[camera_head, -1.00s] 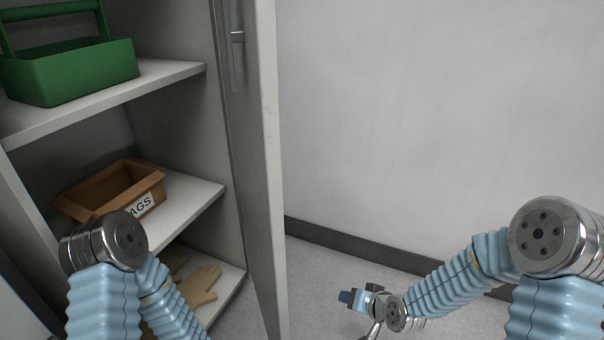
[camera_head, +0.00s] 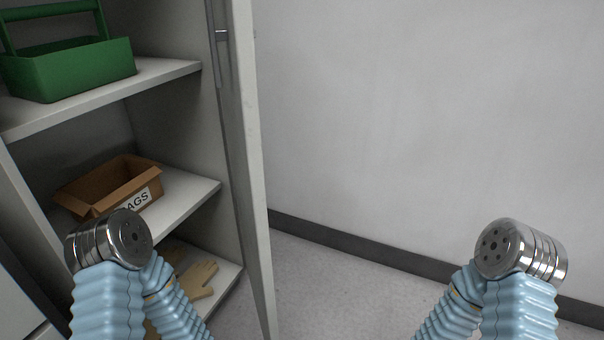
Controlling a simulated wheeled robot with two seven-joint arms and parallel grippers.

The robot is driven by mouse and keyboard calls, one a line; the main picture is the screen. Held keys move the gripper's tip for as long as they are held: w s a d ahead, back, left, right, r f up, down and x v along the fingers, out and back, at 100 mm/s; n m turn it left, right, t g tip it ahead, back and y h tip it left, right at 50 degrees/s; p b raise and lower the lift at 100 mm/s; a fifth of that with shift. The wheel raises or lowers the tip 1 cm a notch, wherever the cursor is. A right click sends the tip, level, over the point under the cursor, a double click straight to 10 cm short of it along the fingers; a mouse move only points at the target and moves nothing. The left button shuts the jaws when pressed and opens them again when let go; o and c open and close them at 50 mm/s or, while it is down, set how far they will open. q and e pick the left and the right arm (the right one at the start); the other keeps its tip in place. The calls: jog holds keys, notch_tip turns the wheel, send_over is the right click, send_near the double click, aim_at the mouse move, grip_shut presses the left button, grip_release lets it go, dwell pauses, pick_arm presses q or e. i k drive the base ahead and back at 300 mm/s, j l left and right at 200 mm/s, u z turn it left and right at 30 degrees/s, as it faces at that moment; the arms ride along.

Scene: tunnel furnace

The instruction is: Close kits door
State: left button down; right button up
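The kits door (camera_head: 254,150) is a pale grey cabinet door that stands open, seen nearly edge-on at the right side of the cabinet. Its metal handle (camera_head: 222,36) is near the top of the picture. The open cabinet shows its shelves (camera_head: 185,205). My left arm is in front of the lower shelves, and its gripper is outside the picture or hidden. My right arm is at the lower right, apart from the door, and its gripper is below the picture edge.
A green tool carrier (camera_head: 70,70) sits on the upper shelf. A cardboard box (camera_head: 112,182) marked "AGS" is on the middle shelf. Tan gloves (camera_head: 198,278) lie on the lowest shelf. A bare wall (camera_head: 420,120) and clear floor (camera_head: 340,285) are right of the door.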

aim_at(237, 55)
jog(key=k+l, duration=0.15)
jog(key=l, duration=0.2)
jog(key=k+l, duration=0.1)
jog(key=l, duration=0.25)
jog(key=k+l, duration=0.15)
jog(key=l, duration=0.25)
jog(key=k+l, duration=0.1)
jog(key=l, duration=0.25)
